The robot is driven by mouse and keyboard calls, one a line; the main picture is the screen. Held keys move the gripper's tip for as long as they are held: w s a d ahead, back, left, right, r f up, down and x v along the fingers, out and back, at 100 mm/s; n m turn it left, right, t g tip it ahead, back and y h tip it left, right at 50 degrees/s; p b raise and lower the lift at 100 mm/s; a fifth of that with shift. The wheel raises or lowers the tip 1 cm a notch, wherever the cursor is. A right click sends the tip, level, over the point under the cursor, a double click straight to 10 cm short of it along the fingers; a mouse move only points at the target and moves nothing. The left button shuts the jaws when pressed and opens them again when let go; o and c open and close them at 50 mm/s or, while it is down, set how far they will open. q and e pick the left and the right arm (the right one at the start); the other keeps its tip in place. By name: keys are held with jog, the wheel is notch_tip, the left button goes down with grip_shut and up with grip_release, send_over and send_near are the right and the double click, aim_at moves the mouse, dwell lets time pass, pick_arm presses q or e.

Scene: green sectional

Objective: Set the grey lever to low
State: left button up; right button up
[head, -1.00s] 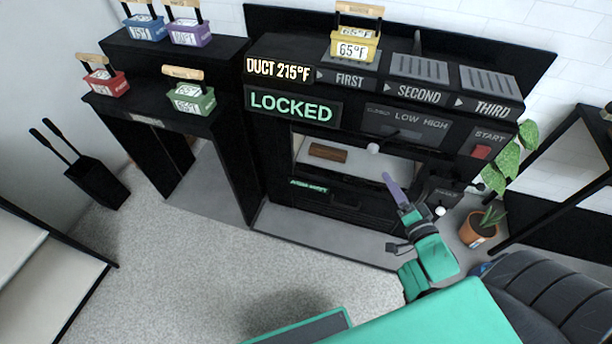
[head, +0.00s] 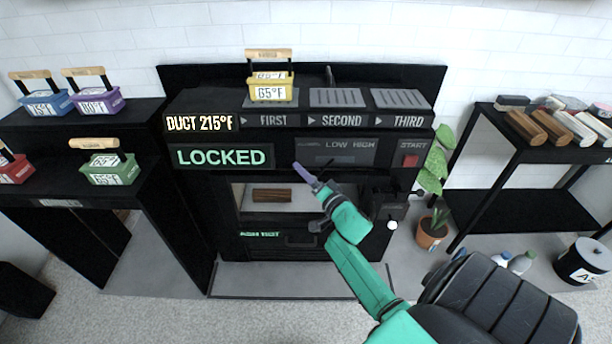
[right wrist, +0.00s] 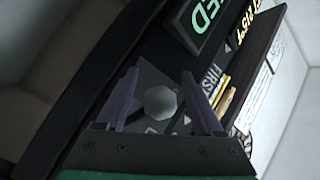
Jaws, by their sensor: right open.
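The lever's grey round knob (right wrist: 158,102) shows in the right wrist view, between the two purple fingers of my right gripper (right wrist: 165,95). The fingers stand apart on either side of it; I cannot tell whether either touches it. In the head view the right gripper (head: 304,174) is at the left part of the lever panel (head: 345,157), marked LOW and HIGH, and hides the knob. The lever's exact setting cannot be read. My left gripper is not in view.
The black oven carries a LOCKED sign (head: 223,157), a red START button (head: 410,160) and a yellow 65°F basket (head: 270,88) on top. A brown block (head: 271,195) lies inside behind the opening. A potted plant (head: 432,228) and a black shelf (head: 530,150) stand right.

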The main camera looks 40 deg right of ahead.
grip_shut()
dwell(1.4)
